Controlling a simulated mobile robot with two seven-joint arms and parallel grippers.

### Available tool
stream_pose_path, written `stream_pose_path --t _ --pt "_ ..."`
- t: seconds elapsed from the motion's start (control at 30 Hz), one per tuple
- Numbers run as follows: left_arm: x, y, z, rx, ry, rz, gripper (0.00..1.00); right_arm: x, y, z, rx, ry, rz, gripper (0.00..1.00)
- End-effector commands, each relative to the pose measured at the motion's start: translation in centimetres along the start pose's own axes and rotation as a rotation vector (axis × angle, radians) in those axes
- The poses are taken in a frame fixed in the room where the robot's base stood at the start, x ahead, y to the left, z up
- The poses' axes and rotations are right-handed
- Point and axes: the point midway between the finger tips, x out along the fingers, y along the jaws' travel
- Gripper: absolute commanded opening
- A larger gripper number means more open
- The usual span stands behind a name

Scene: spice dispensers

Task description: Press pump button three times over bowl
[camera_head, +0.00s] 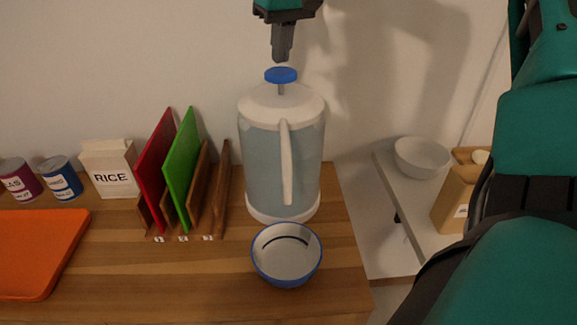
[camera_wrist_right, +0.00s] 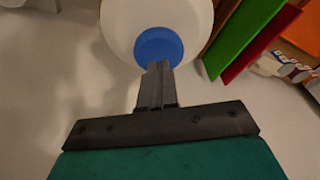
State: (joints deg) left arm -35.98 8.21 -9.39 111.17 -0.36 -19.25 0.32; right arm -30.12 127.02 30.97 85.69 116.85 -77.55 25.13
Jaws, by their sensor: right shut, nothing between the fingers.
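A tall pump dispenser (camera_head: 262,150) with a white lid and translucent grey-blue body stands upright near the right end of the wooden counter. Its blue pump button (camera_head: 281,75) sits raised on a thin stem. The button also shows in the right wrist view (camera_wrist_right: 158,46). A white bowl with a blue rim (camera_head: 287,262) stands in front of the dispenser's base and looks empty apart from a dark curved line inside. My right gripper (camera_head: 282,57) is shut and points down just above the button; a small gap shows in the head view. My left gripper is not in view.
A wooden rack with a red board (camera_head: 155,165) and a green board (camera_head: 181,165) stands left of the dispenser. A rice box (camera_head: 110,170), cans (camera_head: 61,180) and an orange board (camera_head: 38,250) are further left. A lower shelf (camera_head: 392,250) on the right holds a grey bowl (camera_head: 423,158).

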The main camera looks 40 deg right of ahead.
Motion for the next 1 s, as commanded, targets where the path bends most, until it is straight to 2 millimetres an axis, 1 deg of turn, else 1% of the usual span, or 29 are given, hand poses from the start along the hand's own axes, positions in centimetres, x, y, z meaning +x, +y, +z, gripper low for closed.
stream_pose_path --t 0.5,1.0 --pt "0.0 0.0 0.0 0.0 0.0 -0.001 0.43 0.1 0.0 0.0 0.0 0.0 0.0 0.0" --pt "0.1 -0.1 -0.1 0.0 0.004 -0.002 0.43 1.8 0.0 0.4 0.0 -0.001 0.0 0.0"
